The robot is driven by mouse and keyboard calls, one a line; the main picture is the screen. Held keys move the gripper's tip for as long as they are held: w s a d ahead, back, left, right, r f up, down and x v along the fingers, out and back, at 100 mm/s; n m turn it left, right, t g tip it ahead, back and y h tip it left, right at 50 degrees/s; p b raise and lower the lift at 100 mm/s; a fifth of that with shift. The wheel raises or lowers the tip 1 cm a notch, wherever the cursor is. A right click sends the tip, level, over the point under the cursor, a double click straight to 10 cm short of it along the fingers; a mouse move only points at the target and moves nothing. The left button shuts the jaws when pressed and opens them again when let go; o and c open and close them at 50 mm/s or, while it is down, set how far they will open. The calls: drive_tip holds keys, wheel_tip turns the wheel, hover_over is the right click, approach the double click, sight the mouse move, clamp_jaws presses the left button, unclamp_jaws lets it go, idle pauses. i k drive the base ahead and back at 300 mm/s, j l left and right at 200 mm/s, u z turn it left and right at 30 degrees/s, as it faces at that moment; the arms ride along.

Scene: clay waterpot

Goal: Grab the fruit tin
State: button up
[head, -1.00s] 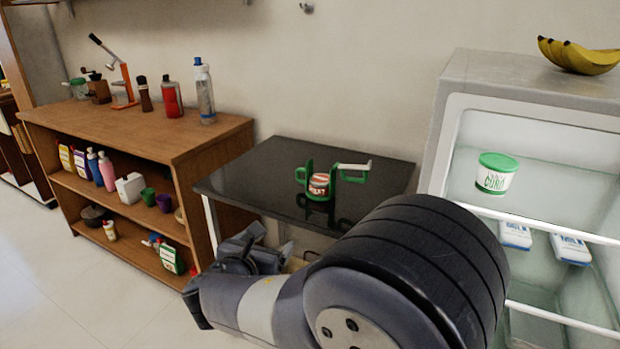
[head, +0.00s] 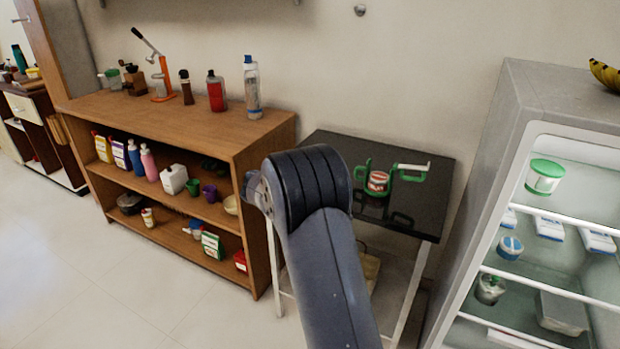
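A small tin (head: 377,183) with a red and white label stands on the dark tabletop (head: 425,215), beside the wall. Its lettering is too small to read, so I cannot tell for certain that it is the fruit tin. A green can-opener-like device (head: 412,172) with a pale bar stands around or right behind it. My gripper is not in view. My arm rises from the bottom middle, and its thick black joint hides the table's left front part, just left of the tin.
A wooden shelf unit (head: 190,120) with bottles on top and several containers inside stands left of the table. An open fridge (head: 530,105) at the right holds a green-lidded tub (head: 544,177). Bananas (head: 605,75) lie on top. Clear floor (head: 110,280) is at the front left.

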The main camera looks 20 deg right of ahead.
sight(378, 180)
drive_tip(key=i+j+u, duration=0.3)
drive_tip(key=i, duration=0.2)
drive_tip(key=i+j+u, duration=0.35)
drive_tip(key=i, duration=0.15)
drive_tip(key=i+z, duration=0.25)
drive_tip(key=z, duration=0.2)
drive_tip(key=i+z, duration=0.3)
drive_tip(key=z, duration=0.15)
drive_tip(key=i+j+z, duration=0.1)
drive_tip(key=i+z, duration=0.15)
drive_tip(key=z, duration=0.2)
drive_tip(key=i+z, duration=0.15)
drive_tip(key=z, duration=0.25)
drive_tip(key=i+z, duration=0.2)
drive_tip(key=z, duration=0.2)
drive_tip(key=i+j+z, duration=0.15)
drive_tip(key=z, duration=0.25)
